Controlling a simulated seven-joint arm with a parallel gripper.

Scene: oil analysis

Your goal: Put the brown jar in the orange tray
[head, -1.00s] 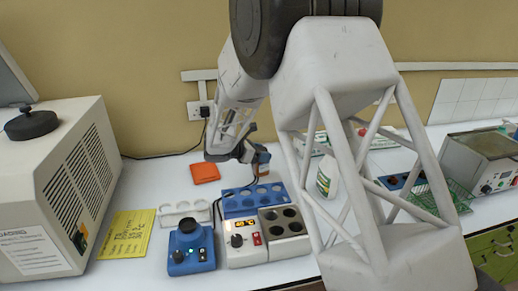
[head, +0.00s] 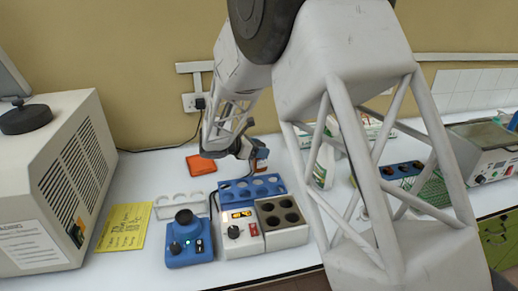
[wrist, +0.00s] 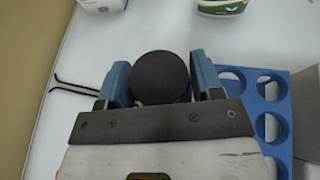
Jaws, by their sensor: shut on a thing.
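The brown jar (head: 262,164) is between my gripper's fingers, and part of it is hidden by them in the head view. In the wrist view its round black lid (wrist: 160,78) shows between the two blue fingers. My gripper (head: 260,153) is shut on the jar, behind the blue rack and right of the orange tray. I cannot tell how high the jar is above the bench. The orange tray (head: 201,164) is small, flat and empty, near the wall.
A blue rack (head: 251,190) with round holes stands in front of the jar; it also shows in the wrist view (wrist: 278,92). A white holder (head: 180,200), a blue device (head: 190,241) and a heater block (head: 282,222) are nearer. A large machine (head: 55,180) stands left.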

